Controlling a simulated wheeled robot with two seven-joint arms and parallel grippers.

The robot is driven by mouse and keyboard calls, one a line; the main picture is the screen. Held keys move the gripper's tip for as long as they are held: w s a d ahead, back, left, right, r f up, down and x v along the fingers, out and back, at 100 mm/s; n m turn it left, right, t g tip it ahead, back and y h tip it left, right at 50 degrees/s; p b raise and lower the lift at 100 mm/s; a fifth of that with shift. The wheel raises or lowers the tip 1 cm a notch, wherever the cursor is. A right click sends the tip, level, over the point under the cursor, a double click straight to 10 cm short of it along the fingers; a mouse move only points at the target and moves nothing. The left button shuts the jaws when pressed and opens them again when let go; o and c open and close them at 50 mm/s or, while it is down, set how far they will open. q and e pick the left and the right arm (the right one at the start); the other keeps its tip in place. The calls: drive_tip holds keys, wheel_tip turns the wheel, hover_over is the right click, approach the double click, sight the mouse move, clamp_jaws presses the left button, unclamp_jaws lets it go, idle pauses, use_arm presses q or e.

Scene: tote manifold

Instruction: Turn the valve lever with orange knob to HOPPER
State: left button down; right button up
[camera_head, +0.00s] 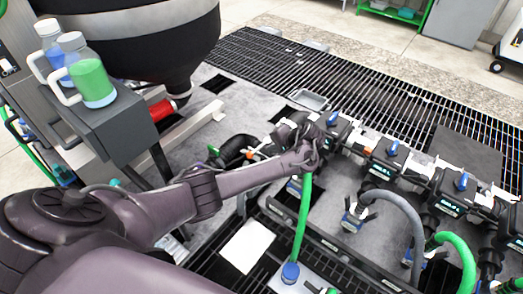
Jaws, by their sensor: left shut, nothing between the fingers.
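My left arm reaches in from the left, and my left gripper (312,142) is at the left end of the black valve manifold (370,150). The gripper is shut and looks empty. It is close to the first valve block, but I cannot tell whether it touches anything. A small orange part (252,153) shows just behind my forearm, left of the gripper; I cannot tell whether it is the lever's knob. The lever and any HOPPER marking cannot be made out. My right gripper is not in view.
Blue-handled valves (393,148) line the manifold to the right. A green hose (303,215) hangs just below the gripper, and a grey hose (408,215) curves farther right. A dark hopper (150,45) and a grey stand with bottles (92,80) are at the left.

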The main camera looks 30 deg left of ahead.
sight(253, 152)
use_arm(q)
drive_tip(key=b+x, duration=0.1)
drive_tip(key=x, duration=0.8)
drive_tip(key=shift+f+b, duration=0.2)
drive_tip(key=shift+b, duration=0.1)
drive_tip(key=shift+a, duration=0.1)
drive_tip(key=shift+s+a+r+p, duration=0.15)
drive_tip(key=shift+a+r+p, duration=0.05)
drive_tip(key=shift+a+p, duration=0.45)
drive_tip(key=shift+a+f, duration=0.15)
drive_tip(key=shift+a, duration=0.25)
drive_tip(key=shift+f, duration=0.1)
